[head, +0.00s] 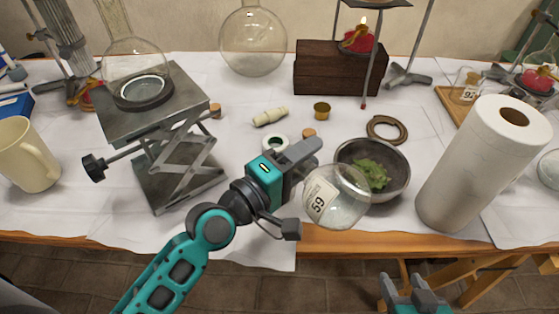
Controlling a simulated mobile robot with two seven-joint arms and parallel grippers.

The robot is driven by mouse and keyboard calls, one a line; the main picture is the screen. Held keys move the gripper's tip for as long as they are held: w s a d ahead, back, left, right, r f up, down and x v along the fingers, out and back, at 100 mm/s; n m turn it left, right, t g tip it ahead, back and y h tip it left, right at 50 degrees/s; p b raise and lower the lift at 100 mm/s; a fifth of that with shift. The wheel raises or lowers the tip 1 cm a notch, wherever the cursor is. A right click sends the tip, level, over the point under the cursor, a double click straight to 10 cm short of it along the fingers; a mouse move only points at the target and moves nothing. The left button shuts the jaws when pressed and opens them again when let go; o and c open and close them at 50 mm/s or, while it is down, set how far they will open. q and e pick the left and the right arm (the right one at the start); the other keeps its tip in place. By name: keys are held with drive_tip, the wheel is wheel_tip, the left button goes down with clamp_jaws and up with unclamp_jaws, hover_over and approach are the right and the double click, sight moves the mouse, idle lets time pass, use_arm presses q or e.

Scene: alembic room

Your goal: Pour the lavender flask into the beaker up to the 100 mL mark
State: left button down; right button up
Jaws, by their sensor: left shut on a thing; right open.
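My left gripper (302,188) is shut on a clear round glass vessel (345,203) with a white label reading 59. It holds the vessel tilted over the front edge of the table, in front of a metal bowl. No lavender colour shows in it, and I cannot tell whether it is the lavender flask. A small clear glass vessel (467,84) labelled 92 stands on a wooden tray at the right; it may be the beaker, but no 100 mL mark is readable. My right gripper (412,284) is open and empty at the bottom edge, below the table front.
The metal bowl (398,182) holds green leaves. A paper towel roll (470,170) stands right of it. A lab jack (165,110) carries a flask (136,62) on the left. A lit burner (358,39) sits on a dark wooden box (325,70) at the back.

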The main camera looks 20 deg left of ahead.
use_arm(q)
drive_tip(key=shift+r, duration=0.1)
idle(0.7)
idle(1.0)
drive_tip(key=shift+r+n, duration=0.1)
drive_tip(key=shift+n, duration=0.3)
idle(0.4)
drive_tip(key=shift+p, duration=0.4)
idle(0.5)
drive_tip(key=shift+w+a+r+n, duration=0.1)
drive_tip(key=shift+n, duration=0.4)
idle(0.8)
idle(0.5)
drive_tip(key=shift+n+p, duration=0.3)
drive_tip(key=shift+p, duration=0.1)
idle(0.8)
